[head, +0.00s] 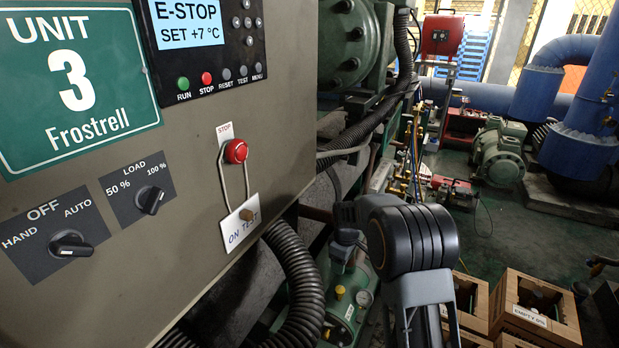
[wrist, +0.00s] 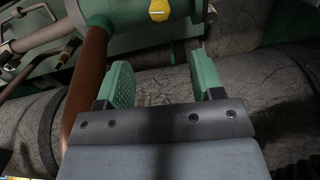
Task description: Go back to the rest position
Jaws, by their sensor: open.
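My gripper (wrist: 162,85) is open in the wrist view. Its two green fingers stand apart with nothing between them. Behind the fingers are a grey, scuffed cylinder (wrist: 265,75) and a copper-brown pipe (wrist: 88,85). I cannot tell whether the pipe touches the left finger. In the head view my arm is folded at the lower middle, in front of the green machinery, and the gripper itself is not visible there.
A grey control panel (head: 190,190) with a red stop button (head: 236,151) and an "ON TEST" tag (head: 240,222) fills the left. Black corrugated hose (head: 298,285) runs below it. Wooden crates (head: 535,305) stand at lower right. Green floor (head: 510,235) is open beyond them.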

